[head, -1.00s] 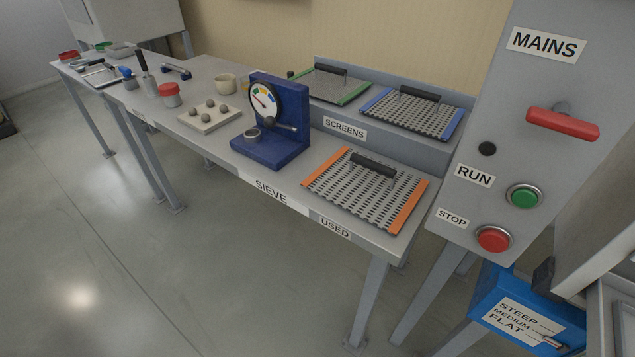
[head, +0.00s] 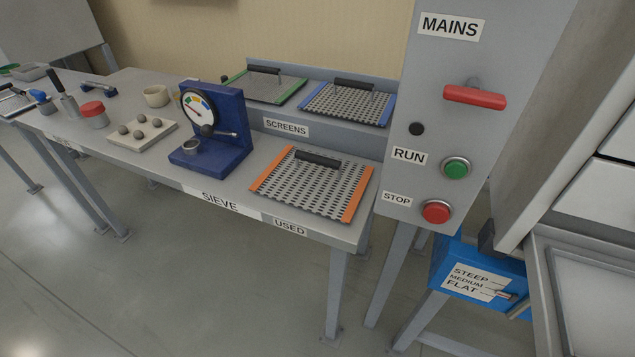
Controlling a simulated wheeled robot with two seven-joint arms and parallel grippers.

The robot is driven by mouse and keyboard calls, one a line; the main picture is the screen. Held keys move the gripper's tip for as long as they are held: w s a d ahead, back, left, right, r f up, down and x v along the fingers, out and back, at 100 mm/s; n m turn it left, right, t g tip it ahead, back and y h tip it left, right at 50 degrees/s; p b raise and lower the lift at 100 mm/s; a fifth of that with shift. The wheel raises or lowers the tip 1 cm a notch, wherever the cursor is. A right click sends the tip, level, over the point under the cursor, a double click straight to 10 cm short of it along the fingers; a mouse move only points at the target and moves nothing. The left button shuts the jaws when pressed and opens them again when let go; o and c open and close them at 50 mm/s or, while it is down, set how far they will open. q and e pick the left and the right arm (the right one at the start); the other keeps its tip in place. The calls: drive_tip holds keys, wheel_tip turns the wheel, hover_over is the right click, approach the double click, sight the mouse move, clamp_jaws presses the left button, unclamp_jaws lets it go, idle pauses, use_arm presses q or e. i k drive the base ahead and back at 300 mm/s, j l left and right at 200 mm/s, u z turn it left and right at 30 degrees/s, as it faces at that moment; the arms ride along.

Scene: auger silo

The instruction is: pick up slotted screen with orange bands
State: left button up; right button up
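The slotted screen with orange bands (head: 312,190) lies flat on the near right end of the table, by the USED label. It is a grey perforated plate with an orange band along its left and right edges. A black bar handle (head: 318,160) stands on its far part. Neither of my grippers is in view.
A blue gauge stand (head: 232,135) stands left of the screen. Behind, a raised shelf (head: 345,140) holds a green-edged screen (head: 262,86) and a blue-edged screen (head: 345,102). A grey control panel (head: 440,130) with a red lever and buttons rises close on the right.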

sight(332, 188)
drive_tip(key=i+j+z, duration=0.25)
drive_tip(key=j+z, duration=0.2)
drive_tip(key=j, duration=0.15)
drive_tip(key=i+j+z, duration=0.25)
drive_tip(key=k+j, duration=0.1)
